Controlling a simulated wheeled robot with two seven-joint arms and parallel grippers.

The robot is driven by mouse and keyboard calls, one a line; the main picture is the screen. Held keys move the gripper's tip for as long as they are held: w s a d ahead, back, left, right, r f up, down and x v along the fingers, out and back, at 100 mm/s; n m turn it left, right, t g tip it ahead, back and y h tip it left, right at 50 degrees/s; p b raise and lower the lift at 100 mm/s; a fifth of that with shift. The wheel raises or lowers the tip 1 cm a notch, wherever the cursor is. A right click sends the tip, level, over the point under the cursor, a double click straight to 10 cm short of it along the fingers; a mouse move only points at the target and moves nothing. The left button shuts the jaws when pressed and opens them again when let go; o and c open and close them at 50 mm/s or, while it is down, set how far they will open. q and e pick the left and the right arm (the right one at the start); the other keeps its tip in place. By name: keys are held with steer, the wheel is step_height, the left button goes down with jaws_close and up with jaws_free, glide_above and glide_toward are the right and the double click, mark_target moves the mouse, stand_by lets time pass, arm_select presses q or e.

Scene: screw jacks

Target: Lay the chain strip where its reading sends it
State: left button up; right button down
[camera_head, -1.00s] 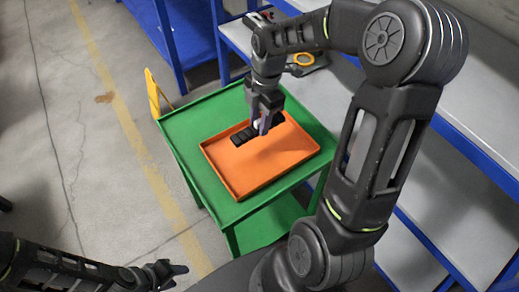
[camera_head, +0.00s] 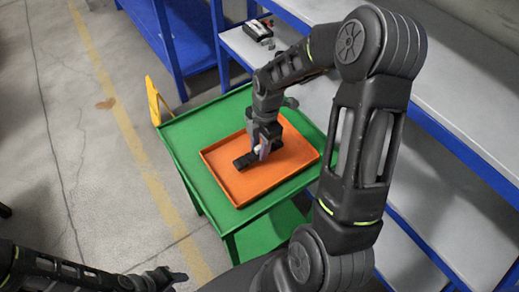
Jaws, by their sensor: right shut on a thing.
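The black chain strip (camera_head: 244,161) is in my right gripper (camera_head: 263,154), inside the outline of the orange tray (camera_head: 238,202). The gripper points down and is shut on the strip, hiding its middle. The strip's left end shows past the fingers; whether it touches the tray floor I cannot tell. The tray lies on top of the green cart (camera_head: 187,160). My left gripper (camera_head: 172,277) is low at the left, away from the cart; its fingers are too small and dark to judge.
A grey workbench with blue edges (camera_head: 455,115) runs along the right, beside my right arm. A yellow panel (camera_head: 154,98) stands at the cart's far left corner. The floor at left is clear.

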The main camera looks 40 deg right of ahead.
steer(key=shift+f, duration=0.7)
steer(key=shift+f, duration=0.25)
steer(key=c, duration=1)
jaws_free()
steer(key=shift+r, duration=0.1)
steer(key=r, duration=0.4)
steer(key=d+r, duration=0.1)
steer(key=r, duration=0.7)
steer(key=shift+d+r, duration=0.1)
steer(key=shift+d, duration=0.1)
